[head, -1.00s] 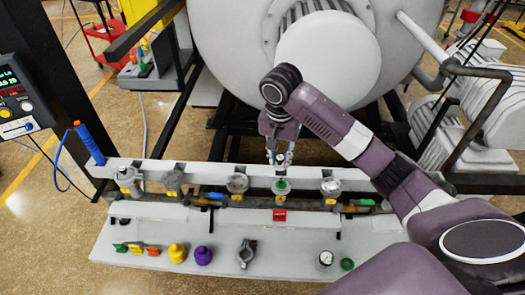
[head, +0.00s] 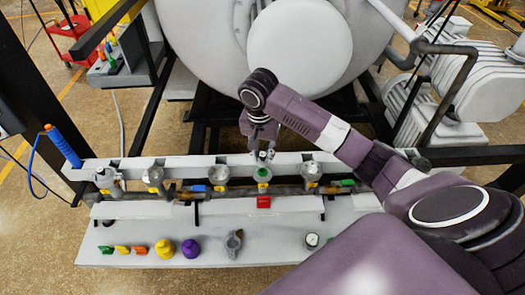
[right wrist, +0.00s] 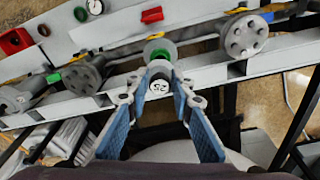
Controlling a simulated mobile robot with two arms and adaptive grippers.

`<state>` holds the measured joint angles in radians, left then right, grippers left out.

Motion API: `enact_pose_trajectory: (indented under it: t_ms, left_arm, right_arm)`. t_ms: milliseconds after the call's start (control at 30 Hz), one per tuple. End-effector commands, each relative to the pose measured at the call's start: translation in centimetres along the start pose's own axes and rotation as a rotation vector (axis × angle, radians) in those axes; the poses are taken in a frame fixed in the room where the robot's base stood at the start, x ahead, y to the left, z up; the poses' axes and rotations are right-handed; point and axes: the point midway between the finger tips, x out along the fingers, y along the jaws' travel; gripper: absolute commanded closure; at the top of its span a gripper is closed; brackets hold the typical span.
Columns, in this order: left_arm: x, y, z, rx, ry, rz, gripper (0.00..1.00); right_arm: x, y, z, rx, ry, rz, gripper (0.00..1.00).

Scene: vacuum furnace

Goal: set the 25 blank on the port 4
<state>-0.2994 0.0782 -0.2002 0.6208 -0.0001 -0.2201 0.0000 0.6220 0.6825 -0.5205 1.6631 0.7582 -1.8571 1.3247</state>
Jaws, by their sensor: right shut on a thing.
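My right gripper (head: 262,154) points down just above the fourth port (head: 262,174) on the rail, which has a green ring on it. In the right wrist view the gripper's blue-padded fingers (right wrist: 160,76) are shut on a pale round blank marked 25 (right wrist: 158,88). The port with its green ring (right wrist: 160,52) lies just beyond the blank. I cannot tell whether the blank touches it. My left gripper is not in view.
Neighbouring ports stand on the rail to the left (head: 218,174) and right (head: 311,170). The front shelf bears a yellow cap (head: 165,249), a purple cap (head: 191,248), a clamp (head: 233,242) and a gauge (head: 312,240). The big furnace door (head: 300,45) stands behind.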

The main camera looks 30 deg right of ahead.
Motion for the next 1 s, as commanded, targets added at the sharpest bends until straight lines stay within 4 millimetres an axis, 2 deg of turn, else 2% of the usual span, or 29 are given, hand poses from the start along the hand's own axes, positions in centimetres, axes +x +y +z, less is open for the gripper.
enact_pose_trajectory:
  t_ms: [700,1000]
  left_arm:
    - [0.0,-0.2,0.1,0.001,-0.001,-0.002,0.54]
    - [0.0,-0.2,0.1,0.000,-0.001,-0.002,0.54]
  right_arm:
    - [3.6,0.0,0.5,0.000,-0.001,0.000,1.00]
    - [4.4,0.0,0.5,0.000,0.000,-0.001,1.00]
